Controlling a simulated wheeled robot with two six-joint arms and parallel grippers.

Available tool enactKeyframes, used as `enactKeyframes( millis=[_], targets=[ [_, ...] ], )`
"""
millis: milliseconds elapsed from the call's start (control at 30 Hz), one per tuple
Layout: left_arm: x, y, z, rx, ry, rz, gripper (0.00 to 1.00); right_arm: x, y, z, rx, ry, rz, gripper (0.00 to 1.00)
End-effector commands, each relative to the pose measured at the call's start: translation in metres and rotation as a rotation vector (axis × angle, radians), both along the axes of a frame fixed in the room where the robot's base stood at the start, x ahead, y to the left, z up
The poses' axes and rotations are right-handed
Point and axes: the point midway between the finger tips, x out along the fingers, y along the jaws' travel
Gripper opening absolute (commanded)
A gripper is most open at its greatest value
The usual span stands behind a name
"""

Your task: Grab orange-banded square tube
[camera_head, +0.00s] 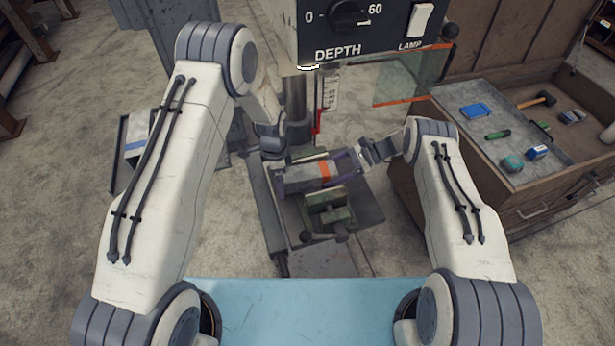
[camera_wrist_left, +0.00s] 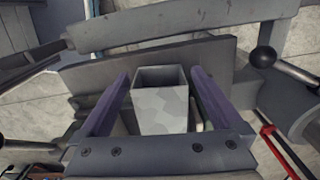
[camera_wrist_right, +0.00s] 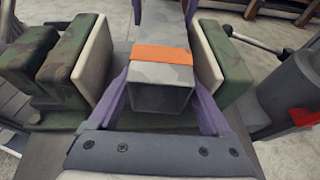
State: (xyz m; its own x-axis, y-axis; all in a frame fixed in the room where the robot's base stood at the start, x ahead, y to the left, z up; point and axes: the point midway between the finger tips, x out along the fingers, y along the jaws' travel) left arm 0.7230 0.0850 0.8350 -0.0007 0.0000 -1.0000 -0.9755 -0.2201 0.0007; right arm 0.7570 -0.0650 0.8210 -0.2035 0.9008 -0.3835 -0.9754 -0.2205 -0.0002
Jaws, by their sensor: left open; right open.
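The grey square tube (camera_head: 300,178) with an orange band near its right end lies between the green jaws of a vise (camera_head: 330,217) under the drill press. Its open left end shows in the left wrist view (camera_wrist_left: 161,110), and its banded end in the right wrist view (camera_wrist_right: 160,78). My left gripper (camera_head: 279,182) is open, its purple fingers on either side of the left end, with gaps visible. My right gripper (camera_head: 350,162) is open, its fingers on either side of the banded end. Whether any finger touches the tube is unclear.
The drill press head (camera_head: 362,30) with its depth knob hangs above the vise. A clear orange-edged guard (camera_head: 412,78) is at its right. A wooden bench (camera_head: 470,145) with several tools stands right.

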Motion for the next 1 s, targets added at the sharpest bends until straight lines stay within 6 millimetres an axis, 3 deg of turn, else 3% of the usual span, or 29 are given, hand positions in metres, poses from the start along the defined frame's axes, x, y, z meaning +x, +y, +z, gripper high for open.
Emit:
enactKeyframes(
  millis=[367,400,467,600,667,1000],
  targets=[
    [0.0002,0.0001,-0.0068,-0.001,-0.001,0.0,1.0,-0.0018,0.0065,-0.0027,0.001,0.0,0.0,0.82],
    [0.0002,0.0001,-0.0067,-0.001,-0.001,0.0,0.96,-0.0018,0.0065,-0.0027,0.001,0.0,0.0,0.79],
    [0.0002,0.0001,-0.0067,0.0,-0.001,0.0,0.73,-0.0018,0.0065,-0.0027,0.001,0.0,0.0,0.56],
    [0.0002,0.0,-0.0065,-0.001,-0.001,0.0,0.2,-0.0017,0.0061,-0.0026,0.001,0.0,0.0,0.02],
    [0.0002,-0.0001,-0.0065,-0.001,-0.001,0.0,0.0,-0.0017,0.0061,-0.0026,0.001,0.0,0.0,0.0],
    [0.0007,-0.0001,-0.0027,-0.001,-0.002,0.0,0.0,-0.0015,0.0057,0.0012,0.001,0.0,0.0,0.0]
  ],
)
